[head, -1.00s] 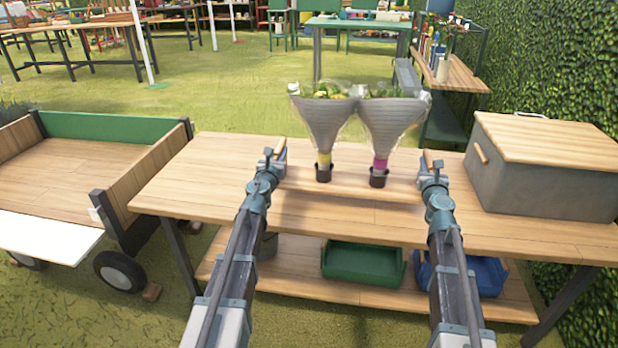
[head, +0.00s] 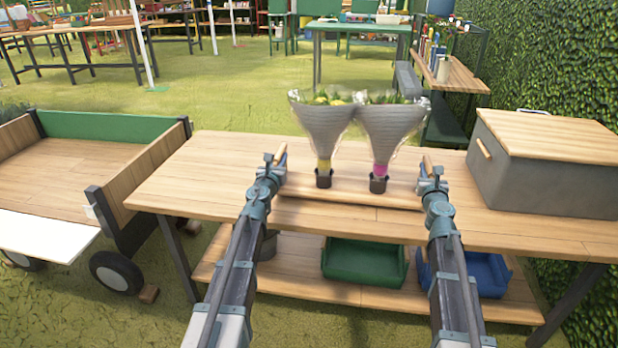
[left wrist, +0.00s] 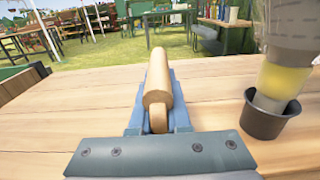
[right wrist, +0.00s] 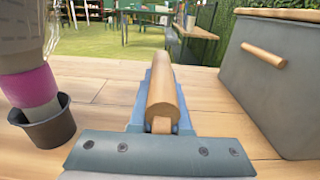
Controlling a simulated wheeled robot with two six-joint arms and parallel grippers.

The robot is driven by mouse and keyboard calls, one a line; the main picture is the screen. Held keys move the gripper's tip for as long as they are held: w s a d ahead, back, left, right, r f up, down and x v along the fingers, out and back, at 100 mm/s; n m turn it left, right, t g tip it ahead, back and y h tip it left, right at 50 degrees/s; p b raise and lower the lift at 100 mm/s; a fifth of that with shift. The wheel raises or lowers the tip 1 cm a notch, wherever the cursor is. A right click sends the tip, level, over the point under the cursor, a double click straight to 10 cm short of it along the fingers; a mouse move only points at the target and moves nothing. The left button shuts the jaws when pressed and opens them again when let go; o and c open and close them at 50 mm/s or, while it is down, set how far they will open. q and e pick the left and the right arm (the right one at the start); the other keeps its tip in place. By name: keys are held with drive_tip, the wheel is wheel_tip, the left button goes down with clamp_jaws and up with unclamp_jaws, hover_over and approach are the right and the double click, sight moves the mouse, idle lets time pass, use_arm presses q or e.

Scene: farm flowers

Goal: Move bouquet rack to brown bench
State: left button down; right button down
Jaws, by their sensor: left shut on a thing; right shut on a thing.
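The bouquet rack (head: 350,190) is a flat wooden board with an upright handle at each end and two dark cups. It holds two bouquets in clear wrap, one with a yellow band (head: 324,125) and one with a pink band (head: 382,130). It is over the brown wooden-topped bench (head: 200,165); I cannot tell whether it touches the top. My left gripper (head: 275,168) is shut on the rack's left handle (left wrist: 158,80). My right gripper (head: 429,172) is shut on the right handle (right wrist: 161,90). Both bouquets stand upright.
A grey chest with a wooden lid (head: 545,165) stands on the bench, right of the rack. A wooden cart (head: 75,175) is at the left. Green (head: 365,262) and blue (head: 485,275) bins sit on the lower shelf. Bare bench top lies left of the rack.

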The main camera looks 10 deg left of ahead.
use_arm(q)
drive_tip(key=shift+f+b, duration=0.45)
drive_tip(key=shift+f, duration=0.15)
use_arm(e)
drive_tip(key=shift+f, duration=0.6)
use_arm(q)
drive_tip(key=c, duration=0.9)
unclamp_jaws()
drive_tip(key=shift+r, duration=0.1)
use_arm(e)
drive_tip(key=c, duration=0.9)
unclamp_jaws()
drive_tip(key=shift+r, duration=0.1)
use_arm(q)
drive_tip(key=shift+s, duration=0.1)
drive_tip(key=s, duration=1.2)
drive_tip(key=shift+a, duration=0.2)
drive_tip(key=shift+w, duration=0.1)
use_arm(e)
drive_tip(key=s, duration=1.2)
drive_tip(key=shift+a, duration=0.2)
